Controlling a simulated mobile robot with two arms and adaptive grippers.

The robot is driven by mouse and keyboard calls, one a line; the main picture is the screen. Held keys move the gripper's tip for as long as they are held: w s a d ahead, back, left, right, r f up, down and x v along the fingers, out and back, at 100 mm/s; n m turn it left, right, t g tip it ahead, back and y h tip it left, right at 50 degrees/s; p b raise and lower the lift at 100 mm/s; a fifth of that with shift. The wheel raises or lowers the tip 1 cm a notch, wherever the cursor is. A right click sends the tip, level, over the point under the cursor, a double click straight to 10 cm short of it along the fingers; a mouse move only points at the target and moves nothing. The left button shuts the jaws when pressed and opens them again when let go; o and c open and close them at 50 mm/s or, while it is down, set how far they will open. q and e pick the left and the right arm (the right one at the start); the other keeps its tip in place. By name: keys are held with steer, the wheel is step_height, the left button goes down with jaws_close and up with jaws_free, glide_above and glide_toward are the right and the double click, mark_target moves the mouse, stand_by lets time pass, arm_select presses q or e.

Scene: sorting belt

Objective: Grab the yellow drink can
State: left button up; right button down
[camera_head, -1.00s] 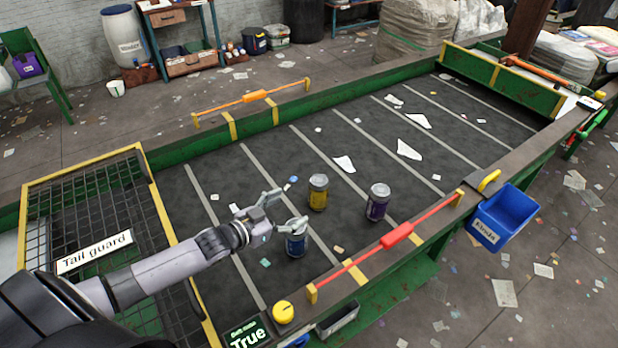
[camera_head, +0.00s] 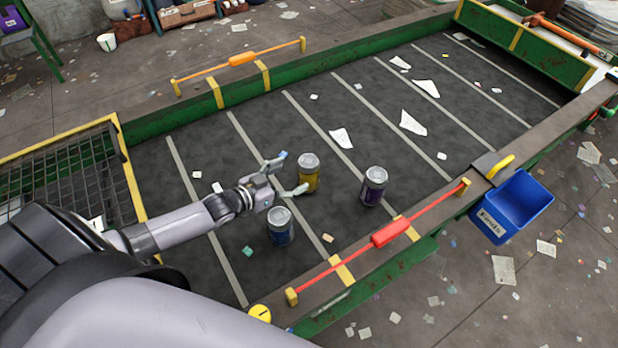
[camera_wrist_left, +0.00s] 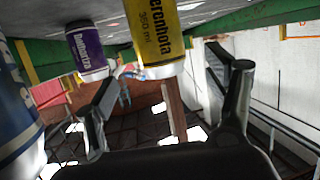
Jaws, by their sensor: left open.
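The yellow drink can (camera_head: 308,176) stands upright on the dark belt in the head view. My left gripper (camera_head: 287,176) is open, its fingertips just left of the yellow can. In the left wrist view the yellow can (camera_wrist_left: 154,35) shows ahead, beyond and between the open fingers of the left gripper (camera_wrist_left: 165,90). A purple can (camera_head: 374,187) stands to the right of the yellow can. A blue can (camera_head: 280,227) stands close below the gripper. In the left wrist view the purple can (camera_wrist_left: 88,50) is left of the yellow one. My right gripper is not in view.
A red-handled bar (camera_head: 390,233) runs along the near belt edge, with a blue bin (camera_head: 512,205) outside it. A mesh guard (camera_head: 75,185) stands at the left. Paper scraps (camera_head: 414,123) lie on the belt; its far right part has no cans.

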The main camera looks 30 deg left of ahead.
mark_target(300, 176)
arm_select(q)
step_height(300, 176, down, 3)
steer(key=shift+r+b, duration=0.2)
steer(key=shift+b, duration=0.65)
steer(key=shift+w+d, duration=0.2)
steer(key=shift+w, duration=0.45)
steer(key=shift+w+f+b, duration=0.1)
steer(key=shift+w+b, duration=0.3)
steer(key=shift+w+d+f+b, duration=0.1)
steer(key=shift+w+d+b, duration=0.1)
steer(key=shift+w+b, duration=0.1)
steer(key=b+x, duration=0.3)
steer(key=x, duration=0.1)
steer(key=shift+w+f+b, duration=0.1)
steer(key=shift+b, duration=0.2)
steer(key=shift+w+d, duration=0.15)
steer(key=shift+w, duration=0.2)
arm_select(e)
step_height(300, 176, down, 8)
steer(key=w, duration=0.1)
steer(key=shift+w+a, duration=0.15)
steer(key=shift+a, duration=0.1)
arm_select(q)
steer(key=shift+s, duration=0.1)
steer(key=shift+c, duration=0.2)
steer(key=c, duration=0.8)
